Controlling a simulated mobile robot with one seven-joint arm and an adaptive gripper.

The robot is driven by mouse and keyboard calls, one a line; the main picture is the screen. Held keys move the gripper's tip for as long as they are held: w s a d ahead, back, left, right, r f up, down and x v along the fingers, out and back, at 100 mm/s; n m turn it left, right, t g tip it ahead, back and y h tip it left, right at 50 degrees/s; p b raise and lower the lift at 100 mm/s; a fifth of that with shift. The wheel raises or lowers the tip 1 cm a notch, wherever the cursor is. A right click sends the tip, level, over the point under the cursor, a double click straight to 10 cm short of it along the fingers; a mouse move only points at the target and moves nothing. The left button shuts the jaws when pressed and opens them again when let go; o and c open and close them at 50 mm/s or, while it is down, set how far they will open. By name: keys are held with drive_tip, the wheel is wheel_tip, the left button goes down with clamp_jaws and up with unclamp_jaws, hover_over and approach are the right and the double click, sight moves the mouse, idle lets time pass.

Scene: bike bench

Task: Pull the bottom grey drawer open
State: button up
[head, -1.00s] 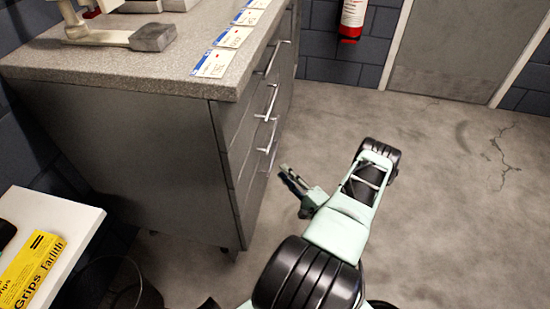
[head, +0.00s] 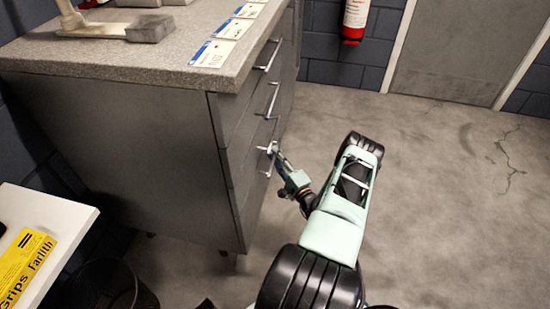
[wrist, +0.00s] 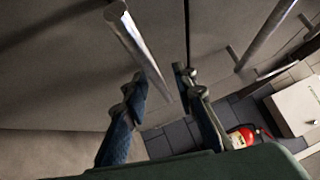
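The grey cabinet (head: 120,140) has a column of drawers on its right face, with bar handles, and they look closed in the head view. The bottom grey drawer is low on that face, partly hidden by the steep angle. My gripper (head: 276,152) is beside the lower handles. In the wrist view my gripper (wrist: 160,78) is open, its two blue-grey fingers apart. A metal handle bar (wrist: 138,45) runs down between the fingertips, with no clear contact. I cannot tell for certain which drawer this handle belongs to. Another handle (wrist: 265,38) is to the right.
The speckled worktop (head: 150,60) overhangs the drawers and holds cards and a tool stand. A white table (head: 45,225) with a yellow box (head: 25,262) is at lower left, beside a dark bin (head: 105,285). Floor (head: 440,210) at right is clear. A fire extinguisher (head: 355,18) hangs behind.

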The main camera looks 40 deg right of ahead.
drive_tip(key=shift+w, duration=0.1)
clamp_jaws()
drive_tip(key=shift+s, duration=0.2)
idle(0.5)
